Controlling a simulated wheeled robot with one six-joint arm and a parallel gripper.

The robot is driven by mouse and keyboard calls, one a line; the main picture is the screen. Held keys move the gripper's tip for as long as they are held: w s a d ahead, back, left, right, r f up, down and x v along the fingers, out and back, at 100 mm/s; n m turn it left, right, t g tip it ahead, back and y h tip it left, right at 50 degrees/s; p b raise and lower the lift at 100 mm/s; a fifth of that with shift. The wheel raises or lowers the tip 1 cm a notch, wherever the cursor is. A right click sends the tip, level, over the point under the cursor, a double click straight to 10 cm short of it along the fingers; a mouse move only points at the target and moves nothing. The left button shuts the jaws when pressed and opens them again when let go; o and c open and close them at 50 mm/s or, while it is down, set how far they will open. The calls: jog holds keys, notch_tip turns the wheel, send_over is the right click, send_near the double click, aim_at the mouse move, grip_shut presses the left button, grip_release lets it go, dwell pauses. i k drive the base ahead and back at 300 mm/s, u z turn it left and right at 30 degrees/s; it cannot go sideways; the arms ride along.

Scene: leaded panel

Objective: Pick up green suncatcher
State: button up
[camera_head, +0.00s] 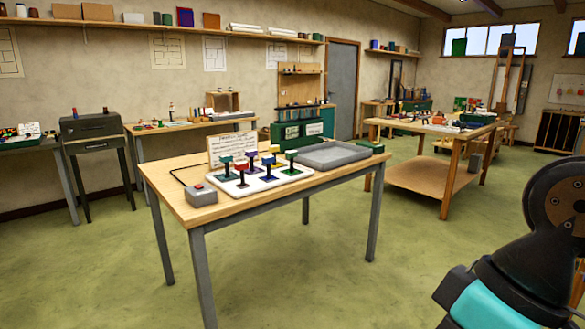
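Several small upright coloured pieces stand on a white board (243,191) on the near wooden table (225,219). Two of them look green: a dark teal-green one (226,162) at the left and a green one (291,156) at the right. Blue, red and purple-toned ones stand among them. At this size I cannot tell which green piece is the suncatcher. My gripper is not in view; only dark and teal links of my arm show at the lower right, well apart from the table.
Another workbench (419,172) stands farther right. The green floor in front is clear.

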aim_at(291, 171)
jog(key=u, duration=0.3)
jog(key=i, duration=3.3)
jog(key=z, duration=0.15)
